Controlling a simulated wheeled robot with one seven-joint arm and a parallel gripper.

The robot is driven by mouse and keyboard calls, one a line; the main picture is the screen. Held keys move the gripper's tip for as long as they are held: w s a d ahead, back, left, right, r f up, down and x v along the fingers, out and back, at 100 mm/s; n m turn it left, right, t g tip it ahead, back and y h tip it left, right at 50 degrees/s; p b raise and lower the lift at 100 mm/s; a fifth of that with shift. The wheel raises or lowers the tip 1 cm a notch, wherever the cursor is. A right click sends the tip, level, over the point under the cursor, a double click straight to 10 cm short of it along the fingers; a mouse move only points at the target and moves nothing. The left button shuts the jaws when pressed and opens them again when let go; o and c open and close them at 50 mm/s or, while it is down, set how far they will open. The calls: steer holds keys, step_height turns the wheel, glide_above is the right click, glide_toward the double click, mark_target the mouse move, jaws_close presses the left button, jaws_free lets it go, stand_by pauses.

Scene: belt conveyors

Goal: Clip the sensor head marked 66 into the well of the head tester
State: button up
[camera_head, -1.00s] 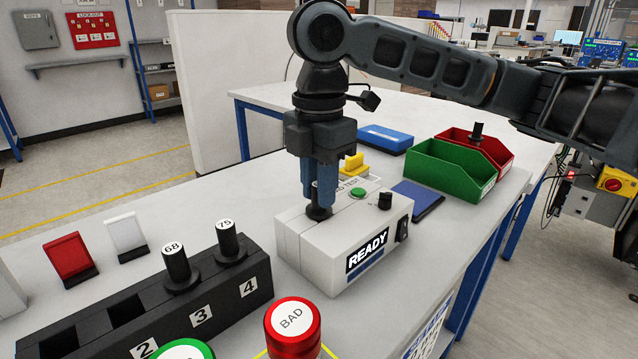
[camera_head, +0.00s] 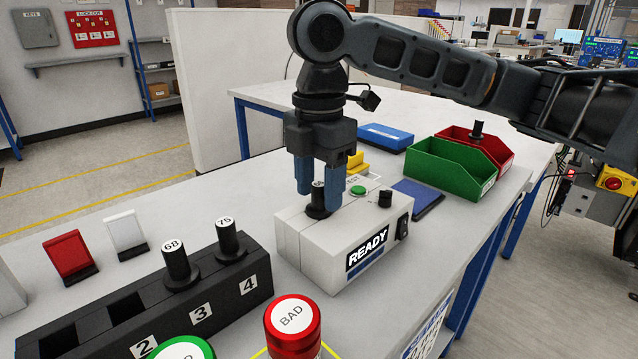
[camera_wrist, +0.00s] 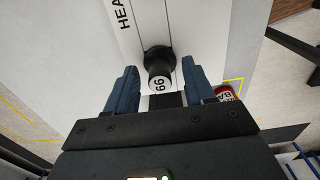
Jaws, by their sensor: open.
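The head tester (camera_head: 340,245) is a pale box with a READY display, a green button and a black knob. In the head view the black head (camera_head: 318,205) shows upright between my fingers. I cannot tell how deep it sits in the well. My gripper (camera_head: 319,200) is open, its blue fingers on either side of the head and apart from it. The gripper (camera_wrist: 160,85) also shows open in the wrist view.
A black rack (camera_head: 150,318) at the front left holds heads 68 (camera_head: 178,265) and 75 (camera_head: 229,240). Red BAD (camera_head: 293,330) and green (camera_head: 182,350) buttons stand in front. A green bin (camera_head: 445,172) and a red bin (camera_head: 492,150), with a black head in it, stand behind right.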

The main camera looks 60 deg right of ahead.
steer(key=shift+r+p, duration=0.5)
steer(key=shift+r, duration=3.4)
